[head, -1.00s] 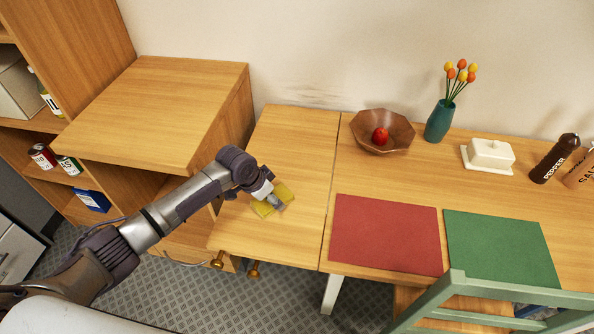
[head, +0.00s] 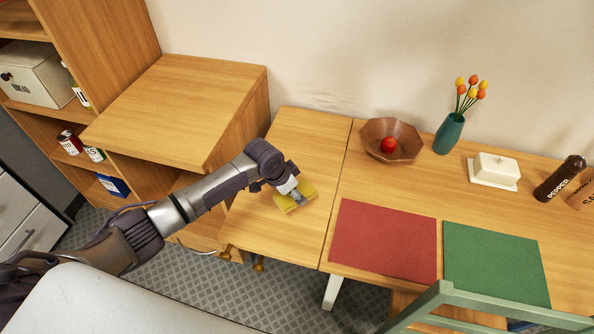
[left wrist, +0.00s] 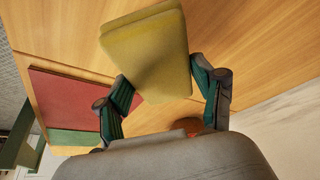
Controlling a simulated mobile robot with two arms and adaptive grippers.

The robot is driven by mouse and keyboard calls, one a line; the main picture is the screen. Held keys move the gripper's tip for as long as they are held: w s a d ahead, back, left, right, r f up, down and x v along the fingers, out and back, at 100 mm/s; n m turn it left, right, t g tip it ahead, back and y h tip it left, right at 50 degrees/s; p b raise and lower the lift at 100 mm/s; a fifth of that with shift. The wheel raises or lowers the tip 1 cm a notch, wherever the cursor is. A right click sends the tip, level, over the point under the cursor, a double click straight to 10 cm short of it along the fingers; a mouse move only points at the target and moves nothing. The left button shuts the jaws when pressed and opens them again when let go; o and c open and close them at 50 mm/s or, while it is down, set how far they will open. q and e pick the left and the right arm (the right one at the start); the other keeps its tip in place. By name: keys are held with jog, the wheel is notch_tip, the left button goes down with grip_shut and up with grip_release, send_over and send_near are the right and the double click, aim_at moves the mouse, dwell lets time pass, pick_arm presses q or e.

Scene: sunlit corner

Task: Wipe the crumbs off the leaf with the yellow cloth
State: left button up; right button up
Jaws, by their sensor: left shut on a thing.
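My left gripper (head: 293,196) is shut on the folded yellow cloth (head: 284,204). The cloth is over the wooden leaf (head: 308,137), the left section of the table, a short way left of the seam. It looks at or just above the surface; contact is not clear. In the left wrist view the cloth (left wrist: 147,45) sticks out between the two fingers (left wrist: 161,76). I cannot make out any crumbs on the leaf. My right gripper is not in view.
Right of the seam are a red mat (head: 384,243), a green mat (head: 493,263), a wooden bowl (head: 377,135) with a red fruit, a teal vase (head: 448,134) and a butter dish (head: 494,170). A wooden cabinet (head: 185,105) borders the leaf's left. A green chair (head: 440,292) stands in front.

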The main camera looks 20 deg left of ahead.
pick_arm(q)
notch_tip(320, 180, up, 2)
jog(key=shift+d+r+p, duration=0.1)
jog(key=shift+d+p, duration=0.05)
jog(key=shift+p, duration=0.55)
jog(key=shift+r+p, duration=0.55)
jog(key=shift+p, duration=0.05)
jog(key=shift+f, duration=0.1)
